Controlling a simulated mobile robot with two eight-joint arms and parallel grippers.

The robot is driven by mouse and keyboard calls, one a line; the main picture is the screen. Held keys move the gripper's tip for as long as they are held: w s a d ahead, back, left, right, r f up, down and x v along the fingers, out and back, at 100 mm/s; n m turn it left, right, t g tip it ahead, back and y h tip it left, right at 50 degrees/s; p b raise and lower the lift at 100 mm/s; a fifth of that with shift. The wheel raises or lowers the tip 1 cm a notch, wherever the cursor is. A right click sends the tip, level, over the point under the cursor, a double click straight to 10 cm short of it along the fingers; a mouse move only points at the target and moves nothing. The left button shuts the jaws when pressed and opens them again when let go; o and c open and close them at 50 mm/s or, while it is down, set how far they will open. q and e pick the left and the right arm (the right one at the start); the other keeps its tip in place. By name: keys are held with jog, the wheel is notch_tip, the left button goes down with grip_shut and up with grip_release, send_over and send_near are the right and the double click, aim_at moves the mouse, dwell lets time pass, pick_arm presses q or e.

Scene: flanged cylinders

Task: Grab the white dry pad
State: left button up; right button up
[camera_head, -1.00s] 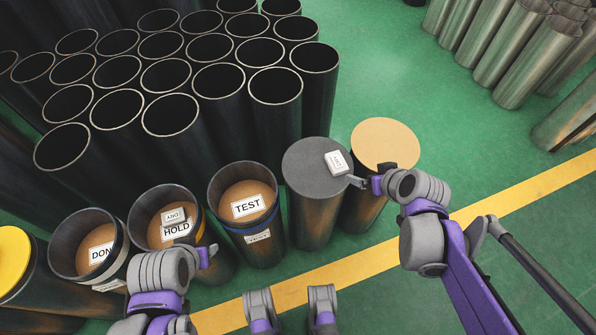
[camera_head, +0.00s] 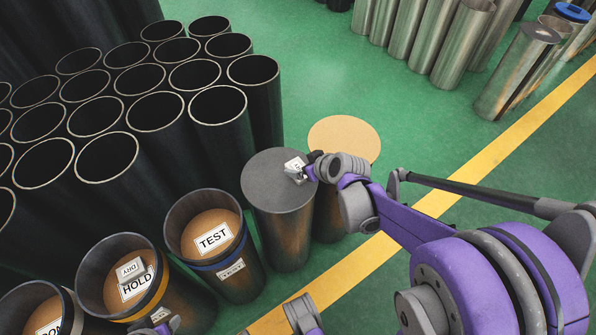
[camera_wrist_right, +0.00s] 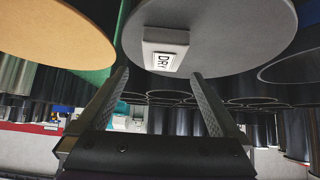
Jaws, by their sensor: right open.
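A white pad marked DRY (camera_head: 292,166) lies on the flat grey top of a dark cylinder (camera_head: 268,182). My right gripper (camera_head: 306,172) is at the pad's right side and partly covers it in the head view. In the right wrist view the pad (camera_wrist_right: 166,47) shows just beyond the open fingers of the right gripper (camera_wrist_right: 160,80), with nothing between them. A second, greyer DRY pad (camera_head: 130,269) lies in the cylinder labelled HOLD (camera_head: 160,300). Only a tip of my left gripper (camera_head: 172,324) shows at the bottom edge; its jaws cannot be made out.
A tan-topped cylinder (camera_head: 345,137) stands close behind and right of the grey one. An open cylinder labelled TEST (camera_head: 240,285) stands to its left. Several open black tubes (camera_head: 160,125) crowd the left. Green floor (camera_head: 420,125) is free to the right.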

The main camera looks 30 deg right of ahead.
aim_at(295, 164)
jog(key=b+x, duration=0.1)
jog(key=x, duration=0.2)
jog(key=shift+a+f, duration=0.15)
jog(key=shift+f, duration=0.05)
jog(key=shift+w+f, duration=0.2)
jog(key=shift+w, duration=0.1)
jog(key=shift+s, duration=0.1)
jog(key=shift+c, duration=0.6)
pick_arm(q)
jog(key=shift+w+f, duration=0.1)
jog(key=shift+f, duration=0.85)
pick_arm(e)
jog(key=c, duration=1.3)
jog(key=shift+o, duration=0.2)
jog(key=shift+r, duration=0.1)
pick_arm(q)
jog(key=r+p, duration=0.1)
jog(key=r, duration=0.1)
jog(key=r+p, duration=0.2)
jog(key=shift+s+r+p, duration=0.2)
jog(key=shift+r+p, duration=0.05)
jog(key=shift+p, duration=0.05)
pick_arm(e)
notch_tip(295, 164, up, 10)
